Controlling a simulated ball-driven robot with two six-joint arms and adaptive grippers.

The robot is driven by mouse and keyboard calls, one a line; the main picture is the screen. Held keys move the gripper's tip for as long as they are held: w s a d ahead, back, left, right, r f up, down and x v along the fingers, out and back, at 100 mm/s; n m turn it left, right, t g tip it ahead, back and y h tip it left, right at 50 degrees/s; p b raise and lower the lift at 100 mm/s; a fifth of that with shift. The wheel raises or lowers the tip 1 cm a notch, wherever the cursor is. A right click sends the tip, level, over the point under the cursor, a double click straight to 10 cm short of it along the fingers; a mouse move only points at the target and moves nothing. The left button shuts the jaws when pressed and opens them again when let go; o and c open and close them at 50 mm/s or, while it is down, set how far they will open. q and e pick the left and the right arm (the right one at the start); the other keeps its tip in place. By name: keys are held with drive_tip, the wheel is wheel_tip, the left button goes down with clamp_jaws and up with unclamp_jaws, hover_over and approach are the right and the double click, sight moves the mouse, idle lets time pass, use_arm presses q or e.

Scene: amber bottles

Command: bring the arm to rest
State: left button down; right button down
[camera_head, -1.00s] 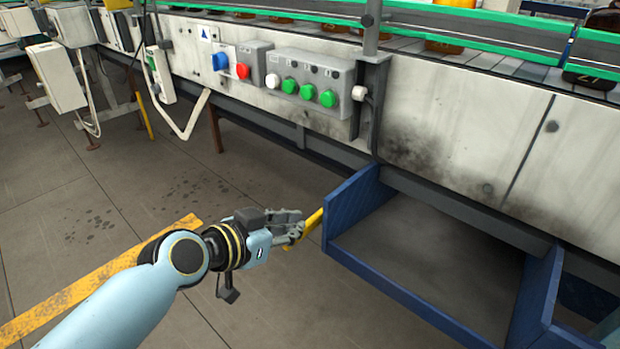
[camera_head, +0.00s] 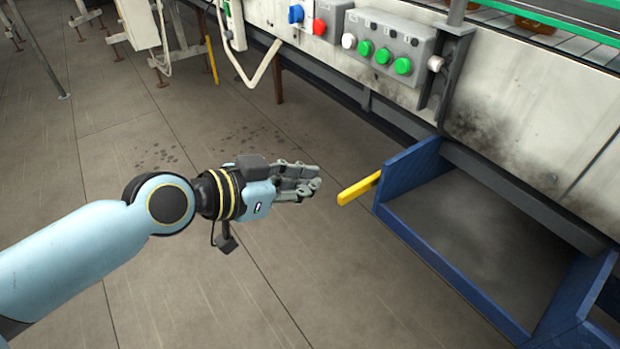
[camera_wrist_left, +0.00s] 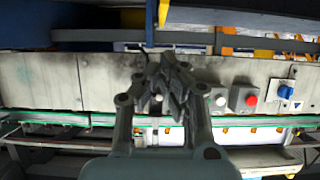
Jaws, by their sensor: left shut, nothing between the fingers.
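My left gripper (camera_head: 312,180) is in the middle of the head view, over the floor, at the end of my light blue left arm. Its fingers are shut and empty. Its tip is apart from the yellow handle (camera_head: 358,188) to its right. In the left wrist view the closed fingers (camera_wrist_left: 172,75) show in front of the conveyor side. My right gripper is not in view.
A blue-framed bin (camera_head: 440,262) with a grey inside stands at right, below the conveyor's pale side panel (camera_head: 540,130). A button box (camera_head: 385,45) with green buttons is on that panel. Bare floor (camera_head: 300,290) lies around and below my left arm.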

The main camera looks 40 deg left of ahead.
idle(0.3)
use_arm(q)
drive_tip(key=s+a+f+n+g+y, duration=0.1)
drive_tip(key=s+a+f+g, duration=0.15)
drive_tip(key=f, duration=0.55)
drive_tip(key=s+a+f+g+y, duration=0.1)
drive_tip(key=s+f, duration=0.3)
drive_tip(key=f, duration=0.5)
drive_tip(key=s+a+f+n+g+y, duration=0.1)
drive_tip(key=s+a+f+g, duration=0.15)
drive_tip(key=f, duration=0.55)
drive_tip(key=s+f+g, duration=0.2)
drive_tip(key=s+f, duration=0.3)
drive_tip(key=s, duration=0.4)
drive_tip(key=s+a+f+n+g+y, duration=0.1)
drive_tip(key=s+f, duration=0.4)
drive_tip(key=s, duration=0.5)
drive_tip(key=s+f+g+y, duration=0.1)
drive_tip(key=s+f+g, duration=0.1)
drive_tip(key=s+f, duration=0.3)
drive_tip(key=s, duration=0.4)
drive_tip(key=shift+s+a+f+g, duration=0.15)
drive_tip(key=shift+a+f+g, duration=0.05)
drive_tip(key=shift+f+g, duration=0.1)
